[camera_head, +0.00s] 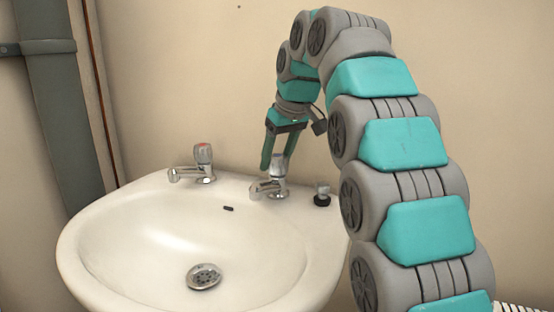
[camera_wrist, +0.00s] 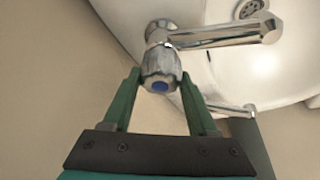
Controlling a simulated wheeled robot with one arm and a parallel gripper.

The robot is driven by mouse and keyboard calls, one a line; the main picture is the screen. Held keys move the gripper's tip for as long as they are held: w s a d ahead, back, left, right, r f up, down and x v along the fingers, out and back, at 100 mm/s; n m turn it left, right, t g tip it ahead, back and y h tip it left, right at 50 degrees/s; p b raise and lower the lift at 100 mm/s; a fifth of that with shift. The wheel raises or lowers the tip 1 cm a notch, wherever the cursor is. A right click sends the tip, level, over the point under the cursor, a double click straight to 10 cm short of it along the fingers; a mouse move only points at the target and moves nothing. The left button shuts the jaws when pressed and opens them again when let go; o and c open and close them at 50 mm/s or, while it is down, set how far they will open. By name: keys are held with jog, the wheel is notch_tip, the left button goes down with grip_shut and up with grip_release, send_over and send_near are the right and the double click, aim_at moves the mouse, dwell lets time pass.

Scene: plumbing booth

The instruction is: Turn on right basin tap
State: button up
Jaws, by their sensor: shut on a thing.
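The right basin tap (camera_head: 268,188) is chrome and stands on the back right rim of the white basin (camera_head: 85,243). In the wrist view, the right tap's spout (camera_wrist: 220,37) points right, over the bowl. Its ridged knob (camera_wrist: 160,64) has a blue dot on the end. My gripper (camera_head: 277,157) comes down from above, with its green fingers on either side of the knob. In the wrist view my gripper (camera_wrist: 160,75) is shut on the knob. How far the knob is turned cannot be told. No water shows from the spout.
The left tap (camera_head: 203,163), with a red mark, stands on the same rim. A dark plug with a metal top (camera_head: 322,194) sits right of the right tap. The drain (camera_head: 204,276) is open to view. A wall (camera_head: 200,80) rises close behind; a grey pipe (camera_head: 62,110) runs at left.

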jog(key=shift+n+g+y+p, duration=0.6)
jog(key=shift+n+p, duration=0.1)
jog(key=shift+n, duration=1.5)
jog(key=o, duration=1.4)
jog(key=shift+s, duration=0.1)
